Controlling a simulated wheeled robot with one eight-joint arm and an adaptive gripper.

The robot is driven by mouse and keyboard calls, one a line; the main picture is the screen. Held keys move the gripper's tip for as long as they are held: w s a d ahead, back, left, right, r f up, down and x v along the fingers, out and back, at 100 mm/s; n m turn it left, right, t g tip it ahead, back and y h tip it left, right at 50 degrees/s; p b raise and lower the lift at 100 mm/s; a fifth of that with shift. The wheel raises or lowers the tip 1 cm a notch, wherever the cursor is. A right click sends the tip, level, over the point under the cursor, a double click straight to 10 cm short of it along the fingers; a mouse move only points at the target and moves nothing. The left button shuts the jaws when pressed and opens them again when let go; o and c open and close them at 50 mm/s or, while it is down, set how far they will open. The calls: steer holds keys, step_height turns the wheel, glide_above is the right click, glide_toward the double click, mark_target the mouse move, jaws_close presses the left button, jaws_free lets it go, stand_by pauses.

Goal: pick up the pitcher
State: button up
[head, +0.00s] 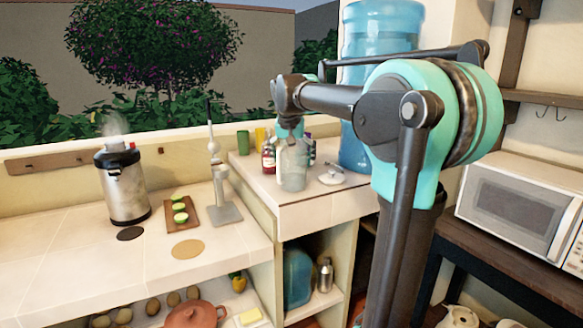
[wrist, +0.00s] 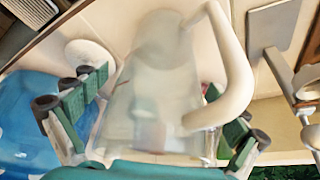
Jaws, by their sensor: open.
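The pitcher (wrist: 155,75) is translucent, with a thick white handle (wrist: 235,70) on its right in the wrist view. In the head view the pitcher (head: 294,170) stands upright on the raised tiled counter near its left edge. My gripper (wrist: 158,92) is open, with one green-padded finger on each side of the pitcher. The right finger is near the lower end of the handle and partly behind it. In the head view my gripper (head: 290,128) is at the pitcher's top. I cannot tell whether the fingers touch it.
A large blue water jug (head: 355,150) stands behind right. A grey-based press (head: 226,212) is on the lower counter at left.

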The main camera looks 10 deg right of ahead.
steer(key=c, duration=1.6)
steer(key=shift+r, duration=0.1)
